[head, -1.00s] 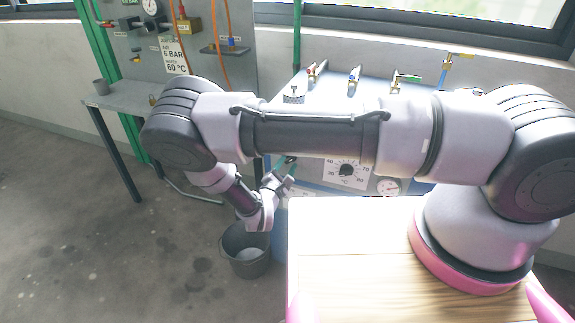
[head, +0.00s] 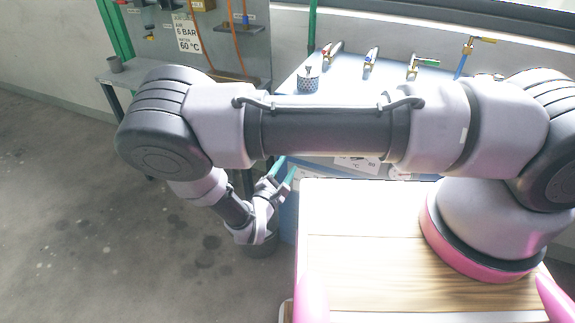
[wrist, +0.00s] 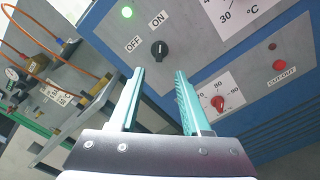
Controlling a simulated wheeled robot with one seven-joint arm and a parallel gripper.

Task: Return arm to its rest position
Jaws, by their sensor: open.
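My gripper (head: 280,177) is at the end of my folded arm, low and left of centre in the head view, in front of the blue machine (head: 287,215). In the wrist view my gripper (wrist: 160,88) shows two teal fingers standing apart with nothing between them. Beyond the fingers is the machine's front panel, with a black OFF/ON switch (wrist: 159,49), a lit green lamp (wrist: 127,12) and a red dial knob (wrist: 218,102). The fingers look apart from the panel.
Several valves, one with a green handle (head: 427,62), stand on the machine top. A grey side table (head: 125,77) is at the left. The floor at the left is clear.

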